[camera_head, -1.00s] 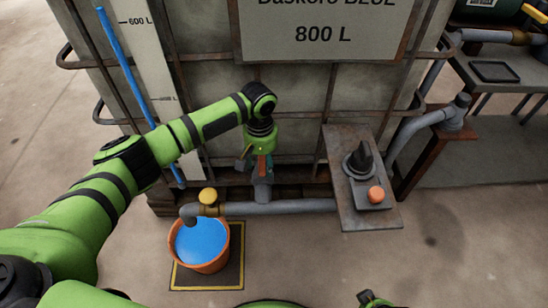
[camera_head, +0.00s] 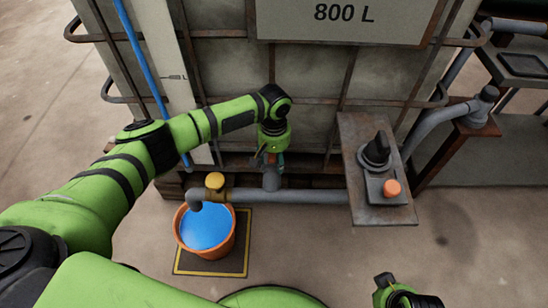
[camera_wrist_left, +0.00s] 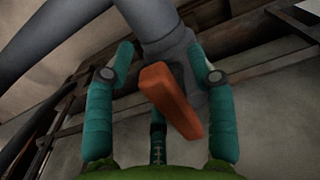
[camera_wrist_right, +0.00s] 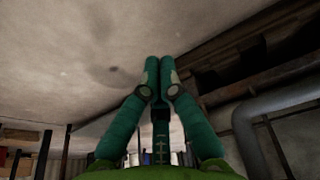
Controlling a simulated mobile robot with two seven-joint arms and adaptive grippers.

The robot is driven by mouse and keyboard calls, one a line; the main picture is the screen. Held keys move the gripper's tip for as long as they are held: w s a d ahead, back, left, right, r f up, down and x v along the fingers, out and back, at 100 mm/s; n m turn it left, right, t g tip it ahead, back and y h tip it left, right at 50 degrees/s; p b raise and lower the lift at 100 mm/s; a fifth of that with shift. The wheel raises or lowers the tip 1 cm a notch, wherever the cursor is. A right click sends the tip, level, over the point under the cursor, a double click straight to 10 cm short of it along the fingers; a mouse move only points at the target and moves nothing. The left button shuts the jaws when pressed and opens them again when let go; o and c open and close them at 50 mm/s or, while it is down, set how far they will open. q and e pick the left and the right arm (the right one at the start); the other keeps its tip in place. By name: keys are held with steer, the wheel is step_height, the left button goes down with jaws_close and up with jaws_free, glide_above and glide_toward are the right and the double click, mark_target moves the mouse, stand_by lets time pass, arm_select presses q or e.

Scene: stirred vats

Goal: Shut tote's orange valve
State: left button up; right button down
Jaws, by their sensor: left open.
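The tote's orange valve handle (camera_wrist_left: 170,98) shows in the left wrist view as a flat bar below a grey valve body (camera_wrist_left: 165,45). It slants down to the right between the open fingers of my left gripper (camera_wrist_left: 160,55), with no clear contact on either side. In the head view my left gripper (camera_head: 271,158) is at the valve on the tote's (camera_head: 300,95) lower front and hides most of the handle. My right gripper (camera_wrist_right: 164,62) has its fingers together and empty, away from the tote's valve.
A grey outlet pipe (camera_head: 300,196) with a yellow-capped fitting (camera_head: 214,183) runs to an orange bucket (camera_head: 230,240) of blue liquid on a floor mat (camera_head: 212,270). A control plate (camera_head: 352,150) with a black knob (camera_head: 377,150) and orange button (camera_head: 392,188) stands to the right.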

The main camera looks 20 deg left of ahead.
arm_select(q)
jaws_close()
